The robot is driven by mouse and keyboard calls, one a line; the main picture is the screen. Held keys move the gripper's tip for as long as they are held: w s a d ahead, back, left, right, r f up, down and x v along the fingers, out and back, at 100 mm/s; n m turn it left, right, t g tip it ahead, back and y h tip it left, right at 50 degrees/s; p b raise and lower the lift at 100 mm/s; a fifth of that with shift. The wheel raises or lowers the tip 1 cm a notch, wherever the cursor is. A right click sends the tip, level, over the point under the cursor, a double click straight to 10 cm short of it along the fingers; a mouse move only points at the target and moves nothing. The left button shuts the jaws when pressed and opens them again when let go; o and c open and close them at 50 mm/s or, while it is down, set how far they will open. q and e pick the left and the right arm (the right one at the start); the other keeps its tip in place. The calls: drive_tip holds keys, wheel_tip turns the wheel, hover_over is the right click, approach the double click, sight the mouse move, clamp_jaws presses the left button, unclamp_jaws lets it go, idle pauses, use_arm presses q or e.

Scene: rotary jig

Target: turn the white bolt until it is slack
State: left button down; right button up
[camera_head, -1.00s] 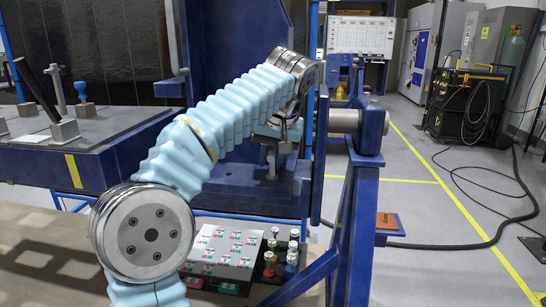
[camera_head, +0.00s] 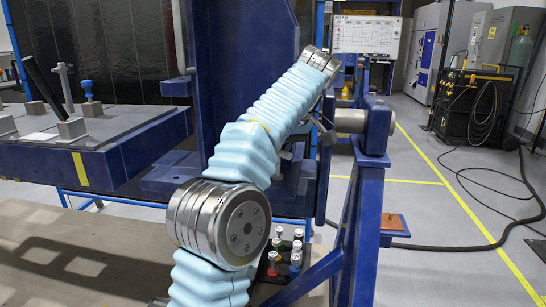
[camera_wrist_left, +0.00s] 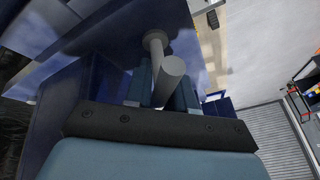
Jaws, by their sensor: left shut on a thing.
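In the left wrist view, my left gripper (camera_wrist_left: 160,90) is shut on a pale grey-white bolt (camera_wrist_left: 172,70), whose round end sticks out from between the two fingers. A second pale piece with a round flange (camera_wrist_left: 156,38) shows just beyond it; I cannot tell how the two join. In the head view, my light-blue sleeved left arm reaches up and right to the blue jig frame (camera_head: 230,60). My right gripper is in neither view.
A blue fixture table (camera_head: 120,155) with clamps stands at the left. A blue post (camera_head: 368,220) with a grey shaft (camera_head: 350,120) is just right of the arm. Several coloured knobs (camera_head: 285,250) stand below. Open floor with yellow lines lies at the right.

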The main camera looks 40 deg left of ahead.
use_arm(q)
drive_tip(key=shift+n+g, duration=0.3)
drive_tip(key=shift+n, duration=0.3)
drive_tip(key=shift+s, duration=0.1)
drive_tip(key=c, duration=1)
unclamp_jaws()
drive_tip(key=shift+c, duration=0.2)
drive_tip(key=shift+m, duration=0.4)
